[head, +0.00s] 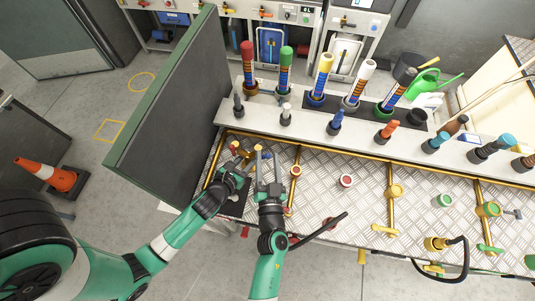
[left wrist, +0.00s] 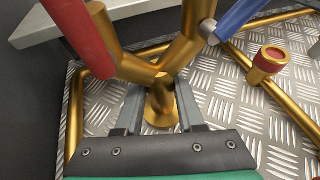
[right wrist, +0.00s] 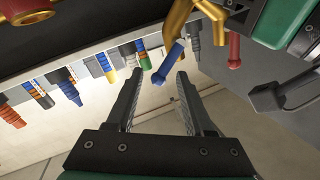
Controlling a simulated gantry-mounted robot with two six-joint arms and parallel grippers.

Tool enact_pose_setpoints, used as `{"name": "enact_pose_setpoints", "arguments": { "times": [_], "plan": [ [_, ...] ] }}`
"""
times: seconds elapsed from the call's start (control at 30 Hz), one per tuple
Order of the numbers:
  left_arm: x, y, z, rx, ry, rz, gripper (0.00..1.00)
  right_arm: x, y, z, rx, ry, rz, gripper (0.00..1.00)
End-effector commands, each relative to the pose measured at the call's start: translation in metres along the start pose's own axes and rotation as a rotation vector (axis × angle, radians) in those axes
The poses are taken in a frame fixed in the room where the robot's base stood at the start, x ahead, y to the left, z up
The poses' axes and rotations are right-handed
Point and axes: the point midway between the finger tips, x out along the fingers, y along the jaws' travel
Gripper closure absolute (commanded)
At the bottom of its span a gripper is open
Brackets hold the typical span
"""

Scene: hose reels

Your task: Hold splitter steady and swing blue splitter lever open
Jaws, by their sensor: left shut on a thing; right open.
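The brass Y-shaped splitter (left wrist: 162,80) stands upright on the tread-plate bench in the left wrist view. My left gripper (left wrist: 160,105) is shut around its stem, below the fork. A red lever (left wrist: 82,35) is on its left branch and a blue lever (left wrist: 238,17) on its right branch. In the right wrist view, the blue lever (right wrist: 168,63) hangs from the brass branch (right wrist: 183,22), close to the tips of my open right gripper (right wrist: 160,76). I cannot tell whether they touch. In the head view, my left gripper (head: 236,167) and right gripper (head: 268,160) are side by side.
A dark partition (head: 170,110) stands left of the splitter. A brass stub with a red cap (left wrist: 270,60) is to its right. A shelf (head: 310,126) with several hose nozzles runs behind. Brass pipes and a black hose (head: 325,228) lie to the right.

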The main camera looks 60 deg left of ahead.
Motion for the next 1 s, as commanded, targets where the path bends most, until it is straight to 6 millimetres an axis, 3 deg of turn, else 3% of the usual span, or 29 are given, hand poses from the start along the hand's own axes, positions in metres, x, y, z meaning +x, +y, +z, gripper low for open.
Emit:
{"name": "enact_pose_setpoints", "arguments": {
  "times": [0.2,0.47,0.5,0.8,1.0],
  "plan": [
    [0.000,0.000,0.000,0.000,0.000,0.000,1.00,0.015,0.000,-0.001,-0.001,0.001,0.003,0.47],
    [0.000,0.000,0.000,0.000,0.000,0.000,1.00,0.016,0.000,-0.001,-0.001,0.002,0.003,0.47],
    [0.000,0.000,0.000,0.000,0.000,0.000,1.00,0.016,0.000,-0.001,-0.001,0.002,0.003,0.49],
    [0.000,0.000,0.000,0.000,0.000,0.000,1.00,0.015,0.000,-0.001,-0.002,0.002,0.004,1.00],
    [0.000,0.000,0.000,0.000,0.000,0.000,1.00,0.015,0.001,-0.001,-0.002,0.002,0.004,1.00]
  ]
}}
